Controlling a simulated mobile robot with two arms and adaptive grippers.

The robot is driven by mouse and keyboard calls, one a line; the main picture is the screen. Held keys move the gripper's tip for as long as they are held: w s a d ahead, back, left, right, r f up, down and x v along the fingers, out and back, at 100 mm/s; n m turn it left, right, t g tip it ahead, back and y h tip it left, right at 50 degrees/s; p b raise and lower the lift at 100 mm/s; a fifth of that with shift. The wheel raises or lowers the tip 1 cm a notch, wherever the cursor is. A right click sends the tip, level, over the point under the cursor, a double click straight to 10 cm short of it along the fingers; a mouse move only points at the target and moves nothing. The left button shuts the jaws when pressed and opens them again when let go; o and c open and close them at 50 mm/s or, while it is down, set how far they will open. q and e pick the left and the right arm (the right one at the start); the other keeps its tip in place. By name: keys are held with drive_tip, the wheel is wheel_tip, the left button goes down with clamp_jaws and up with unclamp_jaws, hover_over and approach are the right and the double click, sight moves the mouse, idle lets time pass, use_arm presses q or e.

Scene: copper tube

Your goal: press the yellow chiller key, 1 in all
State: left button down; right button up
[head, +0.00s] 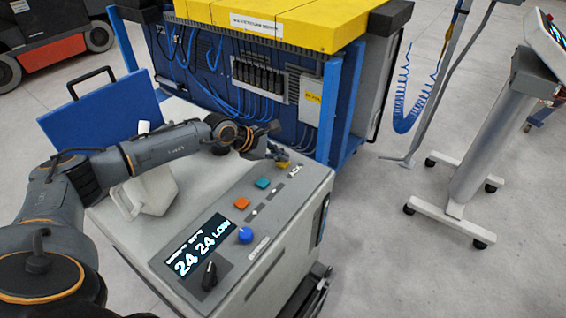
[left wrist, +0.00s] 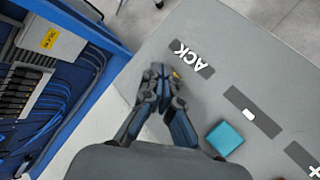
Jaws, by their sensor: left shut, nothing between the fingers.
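The yellow key (head: 283,164) sits near the far right end of the grey chiller's top panel (head: 215,205). In the left wrist view only a small bit of the yellow key (left wrist: 176,74) shows beside the fingertips, by the ACK label (left wrist: 190,58); the rest is hidden. My left gripper (head: 281,152) is shut and empty, its fingertips at the key. The fingers also show in the left wrist view (left wrist: 160,78). I cannot tell whether the tips touch the key or hover just over it. My right gripper is not in view.
A teal key (head: 263,183), an orange key (head: 241,203), a blue knob (head: 245,235) and a black knob (head: 209,275) share the panel with a display (head: 201,246) reading 24 24 LOW. A blue rack with a yellow top (head: 270,20) stands close behind.

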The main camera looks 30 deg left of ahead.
sight(280, 164)
use_arm(q)
drive_tip(key=shift+f+b, duration=0.3)
drive_tip(key=shift+f, duration=0.05)
drive_tip(key=shift+r, duration=0.1)
idle(0.5)
drive_tip(key=shift+r+p, duration=0.35)
drive_tip(key=shift+r, duration=0.4)
drive_tip(key=shift+r, duration=0.1)
drive_tip(key=shift+r+p, duration=1.35)
drive_tip(key=shift+r, duration=1.1)
drive_tip(key=shift+f, duration=0.1)
